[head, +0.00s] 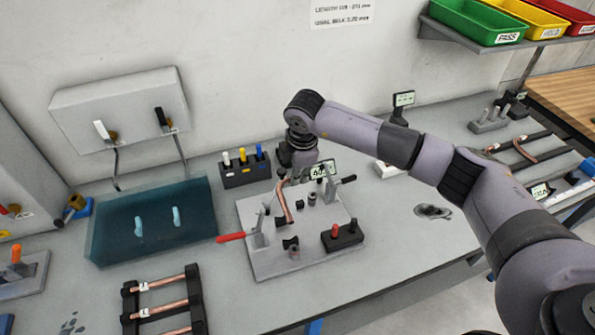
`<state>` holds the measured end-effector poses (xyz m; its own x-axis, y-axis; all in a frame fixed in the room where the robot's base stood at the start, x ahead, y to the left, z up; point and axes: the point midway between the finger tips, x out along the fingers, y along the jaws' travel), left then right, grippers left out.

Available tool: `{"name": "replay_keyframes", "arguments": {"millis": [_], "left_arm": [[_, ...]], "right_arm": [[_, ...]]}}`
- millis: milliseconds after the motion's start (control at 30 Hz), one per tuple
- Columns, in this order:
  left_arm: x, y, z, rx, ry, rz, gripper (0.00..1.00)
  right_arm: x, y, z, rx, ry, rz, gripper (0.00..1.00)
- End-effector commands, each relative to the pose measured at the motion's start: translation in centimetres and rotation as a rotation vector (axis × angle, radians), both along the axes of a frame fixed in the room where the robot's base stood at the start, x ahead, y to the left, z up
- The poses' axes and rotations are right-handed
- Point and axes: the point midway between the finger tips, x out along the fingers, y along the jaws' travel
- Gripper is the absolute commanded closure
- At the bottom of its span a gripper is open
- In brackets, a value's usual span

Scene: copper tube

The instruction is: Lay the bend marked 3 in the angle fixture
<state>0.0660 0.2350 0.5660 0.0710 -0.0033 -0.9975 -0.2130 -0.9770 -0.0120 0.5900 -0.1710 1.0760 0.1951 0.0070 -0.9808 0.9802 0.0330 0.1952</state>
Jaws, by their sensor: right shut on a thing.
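My right gripper (291,180) reaches down from the right-hand arm and is shut on a bent copper tube (284,203). The tube hangs below the fingers, over a grey fixture plate (262,262). Its number mark cannot be read. The plate carries a red-handled clamp (236,237), black posts and a small display (322,169), and looks like the angle fixture. I cannot tell whether the tube touches the plate. The fingers are small and partly hidden by the wrist. My left gripper is not in view.
A black rack (193,290) with labelled copper tubes stands at the front left. A blue translucent box (107,240) is left of the fixture, and a marker holder (245,174) behind it. A black block with a red button (342,237) sits at the plate's right. Bare bench lies right of it.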

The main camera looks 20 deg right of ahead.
Motion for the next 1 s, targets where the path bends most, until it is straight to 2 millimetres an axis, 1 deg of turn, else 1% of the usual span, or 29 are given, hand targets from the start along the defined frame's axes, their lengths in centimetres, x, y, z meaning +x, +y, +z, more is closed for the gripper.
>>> {"name": "replay_keyframes", "arguments": {"millis": [33,67,167,267,300,400,467,567,800,1000], "left_arm": [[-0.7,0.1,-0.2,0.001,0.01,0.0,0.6],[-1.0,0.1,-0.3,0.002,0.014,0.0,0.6],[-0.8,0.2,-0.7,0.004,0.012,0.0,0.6],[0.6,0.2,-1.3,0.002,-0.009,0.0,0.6],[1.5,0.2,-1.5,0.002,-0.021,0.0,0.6],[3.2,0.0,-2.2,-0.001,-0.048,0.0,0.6],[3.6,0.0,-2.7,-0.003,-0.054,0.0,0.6],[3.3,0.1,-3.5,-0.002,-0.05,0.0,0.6],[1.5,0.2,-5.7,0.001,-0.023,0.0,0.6],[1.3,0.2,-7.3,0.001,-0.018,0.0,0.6]], "right_arm": [[0.0,0.0,-0.1,0.0,-0.001,0.0,1.0],[0.0,0.0,-0.1,0.0,-0.001,0.0,1.0],[0.0,-0.1,-0.3,0.001,-0.002,-0.001,1.0],[0.0,-0.1,-1.0,0.001,-0.002,0.0,1.0],[0.0,-0.1,-1.4,0.001,-0.002,0.0,1.0],[0.0,-0.1,-2.3,0.001,-0.002,0.0,1.0],[0.0,-0.1,-2.9,0.001,-0.002,0.0,1.0],[0.0,-0.1,-3.9,0.001,-0.002,0.0,1.0],[0.1,0.0,-6.3,0.001,-0.003,0.001,1.0],[0.1,0.0,-8.3,0.001,-0.002,0.001,1.0]]}}
